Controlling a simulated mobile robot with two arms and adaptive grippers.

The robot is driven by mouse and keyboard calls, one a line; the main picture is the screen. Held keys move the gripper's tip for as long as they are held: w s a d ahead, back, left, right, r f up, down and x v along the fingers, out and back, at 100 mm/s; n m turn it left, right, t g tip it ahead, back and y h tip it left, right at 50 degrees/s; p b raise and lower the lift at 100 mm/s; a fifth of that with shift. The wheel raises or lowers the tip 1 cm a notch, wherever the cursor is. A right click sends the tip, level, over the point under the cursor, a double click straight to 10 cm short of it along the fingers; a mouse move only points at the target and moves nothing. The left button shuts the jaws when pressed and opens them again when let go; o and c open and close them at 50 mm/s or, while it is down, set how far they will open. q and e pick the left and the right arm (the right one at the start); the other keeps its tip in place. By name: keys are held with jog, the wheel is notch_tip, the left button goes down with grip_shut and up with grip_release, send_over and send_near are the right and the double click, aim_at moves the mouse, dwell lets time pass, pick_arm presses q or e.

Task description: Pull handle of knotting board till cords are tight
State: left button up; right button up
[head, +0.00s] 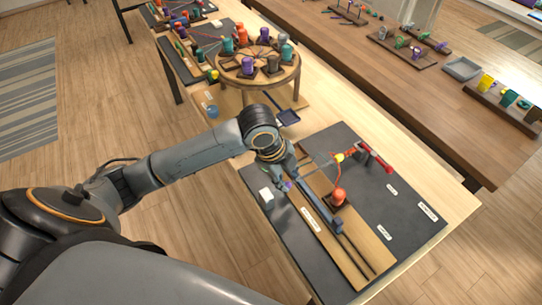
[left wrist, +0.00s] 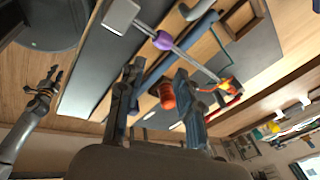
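The knotting board (head: 376,262) is a long wooden board with dark slots on a dark mat. A blue-grey bar (head: 322,216) lies along it; I cannot tell for sure that it is the handle. It also shows in the left wrist view (left wrist: 183,48). An orange peg (head: 338,196) stands on the board, with an orange-red cord running from it to a yellow piece (head: 340,157). A purple piece (left wrist: 163,40) is near the bar. My left gripper (head: 287,176) is over the board's left end, fingers apart and empty. My right gripper (left wrist: 44,88) shows only in the wrist view.
A round wooden stand (head: 258,78) with several coloured spools is behind my left arm. The mat's right part (head: 405,225) holds only small labels.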

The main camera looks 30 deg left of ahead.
pick_arm(q)
jog(key=w+a+r+m+y, duration=0.1)
jog(key=w+a+r+m, duration=0.3)
jog(key=a+r, duration=0.55)
jog(key=shift+g, duration=0.3)
jog(key=x, duration=0.4)
jog(key=p+x, duration=0.1)
jog(key=x, duration=0.9)
jog(key=shift+w+a+f+p, duration=0.1)
jog(key=shift+a+f+p, duration=0.15)
jog(key=shift+a+p, duration=0.15)
grip_shut()
